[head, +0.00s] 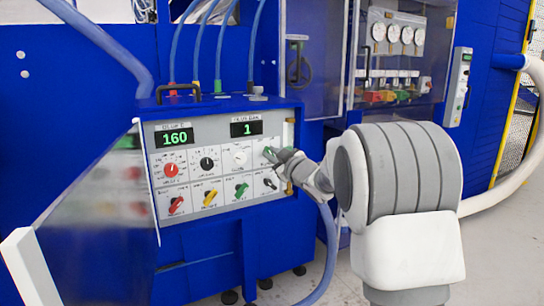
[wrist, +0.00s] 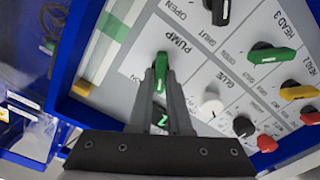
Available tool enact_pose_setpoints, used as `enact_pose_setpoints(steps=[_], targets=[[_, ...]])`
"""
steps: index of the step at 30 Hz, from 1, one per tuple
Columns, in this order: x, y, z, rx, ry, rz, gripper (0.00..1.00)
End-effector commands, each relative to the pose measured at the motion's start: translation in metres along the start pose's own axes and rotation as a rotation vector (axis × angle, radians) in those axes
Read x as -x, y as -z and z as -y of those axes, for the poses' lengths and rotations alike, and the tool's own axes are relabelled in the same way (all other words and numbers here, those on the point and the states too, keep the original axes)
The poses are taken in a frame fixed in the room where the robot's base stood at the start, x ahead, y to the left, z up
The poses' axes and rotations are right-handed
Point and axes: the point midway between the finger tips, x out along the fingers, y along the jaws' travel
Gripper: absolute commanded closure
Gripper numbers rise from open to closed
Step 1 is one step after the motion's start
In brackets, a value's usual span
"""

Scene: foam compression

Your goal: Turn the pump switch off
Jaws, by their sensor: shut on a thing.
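The pump switch is a green knob on the right side of the grey control panel (head: 221,165). In the wrist view the green pump switch (wrist: 161,66) sits beside the printed word PUMP, with its long side running up and down the picture. My gripper (wrist: 160,82) is shut on it, one finger on each side. In the head view my gripper (head: 281,160) reaches the panel from the right and hides part of the green pump switch (head: 269,152).
Red, black and white dials and a lower row of coloured switches are close by on the panel. Two green displays read 160 and 1. An open clear door (head: 98,200) stands at the left. Blue hoses (head: 218,45) rise behind the box.

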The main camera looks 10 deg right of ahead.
Motion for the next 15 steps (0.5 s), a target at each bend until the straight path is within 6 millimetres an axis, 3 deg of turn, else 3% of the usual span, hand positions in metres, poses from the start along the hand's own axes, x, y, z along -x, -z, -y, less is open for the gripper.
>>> enact_pose_setpoints(steps=[8, 9, 13, 15], targets=[[0.0000, 0.0000, -0.0002, 0.003, 0.000, 0.001, 1.00], [0.0000, 0.0000, -0.0002, 0.003, 0.000, 0.001, 0.78], [0.0000, 0.0000, -0.0002, 0.002, 0.000, 0.000, 0.55], [0.0000, 0.0000, -0.0001, 0.002, 0.000, 0.000, 0.54]])
